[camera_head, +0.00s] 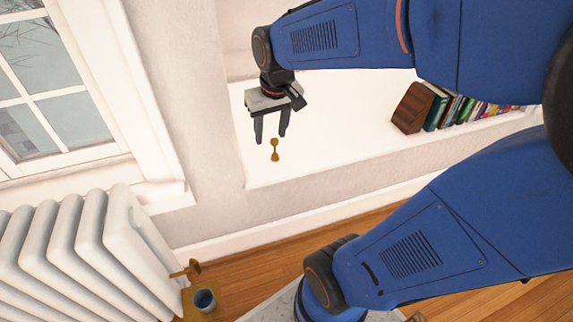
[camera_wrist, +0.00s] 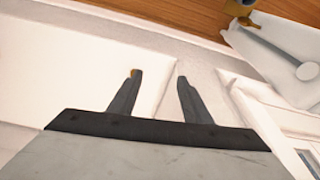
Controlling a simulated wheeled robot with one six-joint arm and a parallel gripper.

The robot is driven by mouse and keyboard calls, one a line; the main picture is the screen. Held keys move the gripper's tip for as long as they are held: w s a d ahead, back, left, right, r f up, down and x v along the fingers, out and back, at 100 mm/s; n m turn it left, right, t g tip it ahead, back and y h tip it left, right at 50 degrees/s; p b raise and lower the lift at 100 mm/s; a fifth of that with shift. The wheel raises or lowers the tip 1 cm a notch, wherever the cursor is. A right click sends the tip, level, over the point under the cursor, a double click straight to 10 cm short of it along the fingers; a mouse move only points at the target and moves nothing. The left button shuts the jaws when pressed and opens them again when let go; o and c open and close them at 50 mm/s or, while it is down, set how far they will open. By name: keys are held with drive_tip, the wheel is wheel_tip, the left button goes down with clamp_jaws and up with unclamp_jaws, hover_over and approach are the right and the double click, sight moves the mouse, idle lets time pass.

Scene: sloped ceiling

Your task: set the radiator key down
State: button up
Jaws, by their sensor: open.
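The small brass radiator key (camera_head: 274,150) shows against the white ledge (camera_head: 330,150), near its left end. It looks like a thin stem with a rounded knob at each end. My gripper (camera_head: 271,139) is open, its two dark fingers pointing down just above the key in the picture. No finger visibly grips the key. In the wrist view, the open fingers (camera_wrist: 158,76) have a clear gap between them, and a sliver of brass shows behind the left fingertip; most of the key is hidden there.
A row of books (camera_head: 465,108) with a dark wooden bookend (camera_head: 412,108) stands on the ledge to the right. A white radiator (camera_head: 85,250) with a brass valve (camera_head: 188,270) is lower left. The ledge's middle is bare.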

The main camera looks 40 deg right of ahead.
drive_tip(key=s+a+n+t, duration=0.1)
drive_tip(key=s+a, duration=0.3)
drive_tip(key=s, duration=0.9)
drive_tip(key=shift+s+a+r+n+t, duration=0.25)
drive_tip(key=shift+r+n+t, duration=0.15)
drive_tip(key=shift+t, duration=0.1)
idle(0.4)
